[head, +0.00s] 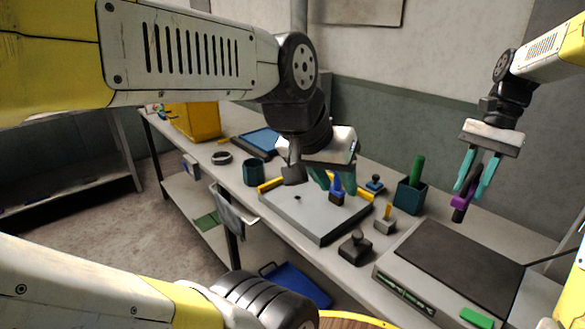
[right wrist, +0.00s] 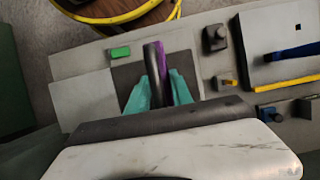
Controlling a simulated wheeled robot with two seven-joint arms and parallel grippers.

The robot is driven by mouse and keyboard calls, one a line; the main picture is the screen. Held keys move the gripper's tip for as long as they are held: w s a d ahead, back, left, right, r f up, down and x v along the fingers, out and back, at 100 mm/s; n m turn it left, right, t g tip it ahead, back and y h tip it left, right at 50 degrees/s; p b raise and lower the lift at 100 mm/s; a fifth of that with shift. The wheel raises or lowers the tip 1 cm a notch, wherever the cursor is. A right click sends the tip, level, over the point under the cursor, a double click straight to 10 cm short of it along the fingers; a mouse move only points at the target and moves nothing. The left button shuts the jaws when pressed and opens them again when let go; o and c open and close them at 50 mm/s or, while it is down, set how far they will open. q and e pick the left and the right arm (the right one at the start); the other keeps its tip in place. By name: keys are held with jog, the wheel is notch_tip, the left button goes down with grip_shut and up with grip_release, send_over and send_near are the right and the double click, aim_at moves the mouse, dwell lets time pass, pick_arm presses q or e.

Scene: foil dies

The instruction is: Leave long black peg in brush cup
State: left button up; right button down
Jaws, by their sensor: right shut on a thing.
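My right gripper (head: 478,182) is shut on a long black peg (head: 457,214) with a purple part along it, held tilted above the dark-topped box. In the right wrist view the peg (right wrist: 151,62) and the purple part show between the teal fingers (right wrist: 165,88). A square dark teal cup (head: 409,196) with a green handle standing in it is left of my right gripper. A round dark cup (head: 253,172) stands further left; I cannot tell which is the brush cup. My left gripper (head: 337,182) has its fingers apart, in front of a blue-handled die.
A grey plate (head: 312,215) with yellow edging lies mid-bench. Small stamps (head: 356,248) and (head: 384,225) stand near it. The dark-topped box (head: 455,262) bears a green block (head: 477,317). A yellow bin (head: 195,121) and blue tray (head: 257,142) are at the far end.

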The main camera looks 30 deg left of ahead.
aim_at(477, 167)
jog(key=shift+r, duration=0.15)
jog(key=shift+r, duration=1.95)
jog(key=w+a, duration=0.4)
jog(key=a, duration=1.2)
jog(key=shift+a, duration=0.35)
dwell(0.5)
jog(key=shift+w+a, duration=0.1)
